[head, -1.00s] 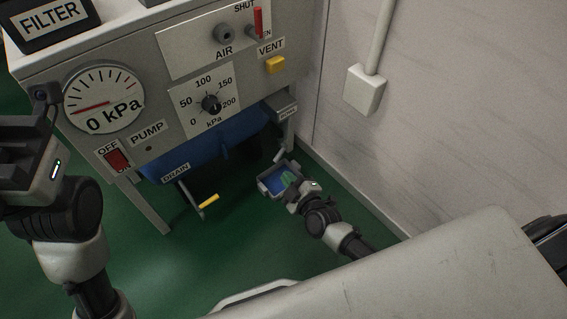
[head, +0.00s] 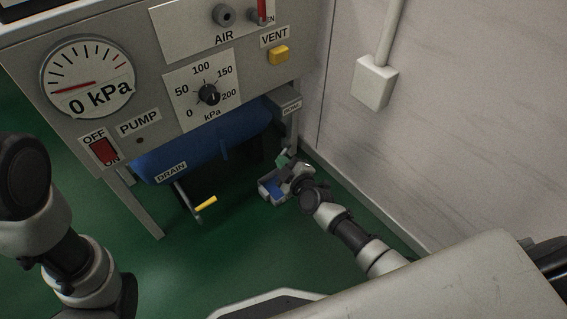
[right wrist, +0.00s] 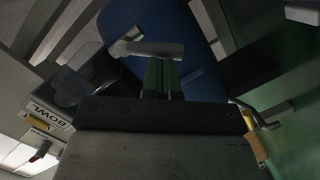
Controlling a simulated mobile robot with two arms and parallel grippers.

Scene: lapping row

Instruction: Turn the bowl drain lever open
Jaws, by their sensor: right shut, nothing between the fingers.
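A pale grey bar-shaped lever (right wrist: 152,49) lies across the upper middle of the right wrist view, next to a dark clear bowl (right wrist: 80,78) and a BOWL label (right wrist: 47,118). The BOWL label (head: 291,107) also shows in the head view, on the stand's right leg. My right gripper (head: 282,160) is below that label. In the right wrist view its greenish fingers (right wrist: 160,70) are shut and empty, with their tips right at the lever's bar; I cannot tell whether they touch. In the head view my gripper largely hides the lever. My left gripper is out of view.
A blue tank (head: 215,146) with a DRAIN label and a yellow-handled lever (head: 205,203) hangs under the gauge panel (head: 150,115). The wall (head: 440,130) stands close on the right.

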